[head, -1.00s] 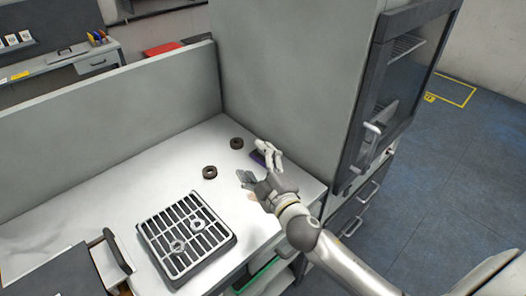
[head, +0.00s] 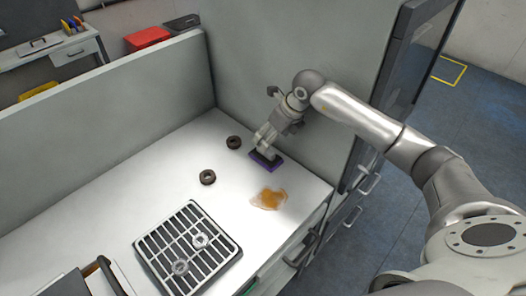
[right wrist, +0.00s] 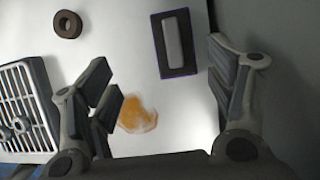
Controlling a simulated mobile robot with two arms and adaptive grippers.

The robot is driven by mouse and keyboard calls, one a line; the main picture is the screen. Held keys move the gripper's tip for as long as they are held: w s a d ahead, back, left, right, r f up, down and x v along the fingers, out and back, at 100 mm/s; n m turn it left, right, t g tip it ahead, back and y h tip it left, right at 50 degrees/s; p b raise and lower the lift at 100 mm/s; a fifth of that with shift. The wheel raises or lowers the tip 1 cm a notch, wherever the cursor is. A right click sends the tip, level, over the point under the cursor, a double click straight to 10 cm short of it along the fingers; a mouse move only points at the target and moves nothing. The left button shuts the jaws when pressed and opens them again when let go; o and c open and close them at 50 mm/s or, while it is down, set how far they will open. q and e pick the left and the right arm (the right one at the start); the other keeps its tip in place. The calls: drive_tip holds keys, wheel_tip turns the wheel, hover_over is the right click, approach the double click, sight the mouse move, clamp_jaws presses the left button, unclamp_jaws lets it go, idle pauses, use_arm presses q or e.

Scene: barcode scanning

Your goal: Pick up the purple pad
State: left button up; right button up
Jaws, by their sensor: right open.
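The purple pad (head: 267,161) lies on the white counter near the tall grey cabinet wall. In the right wrist view the pad (right wrist: 174,43) shows as a dark rectangle with a purple edge and a light grey raised bar. My right gripper (head: 262,146) points down over the pad and partly covers it in the head view. In the right wrist view my right gripper (right wrist: 165,80) is open, with its fingers wide apart and nothing between them; the pad lies beyond the fingertips. My left gripper is in neither view.
An orange-brown spill (head: 269,198) is on the counter in front of the pad. Two dark rings (head: 208,177) (head: 234,142) lie left of it. A metal grate (head: 187,248) with two clear rings sits at the front. The grey partition (head: 110,115) bounds the counter's back.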

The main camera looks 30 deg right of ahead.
sight(270, 151)
drive_tip(key=shift+h, duration=0.4)
drive_tip(key=f, duration=0.1)
drive_tip(key=w+f+p, duration=0.1)
drive_tip(key=f, duration=0.2)
drive_tip(key=shift+w+d+f+p, duration=0.35)
drive_tip(key=shift+w+d+f, duration=0.05)
drive_tip(key=shift+w+a+f+p, duration=0.1)
drive_tip(key=shift+w+f+p, duration=0.05)
drive_tip(key=shift+f+p, duration=0.2)
drive_tip(key=p+x, duration=0.1)
drive_tip(key=x, duration=0.3)
drive_tip(key=shift+r+p, duration=0.1)
drive_tip(key=shift+p, duration=0.25)
drive_tip(key=shift+w+f, duration=0.1)
drive_tip(key=shift+f, duration=0.25)
drive_tip(key=c, duration=1.1)
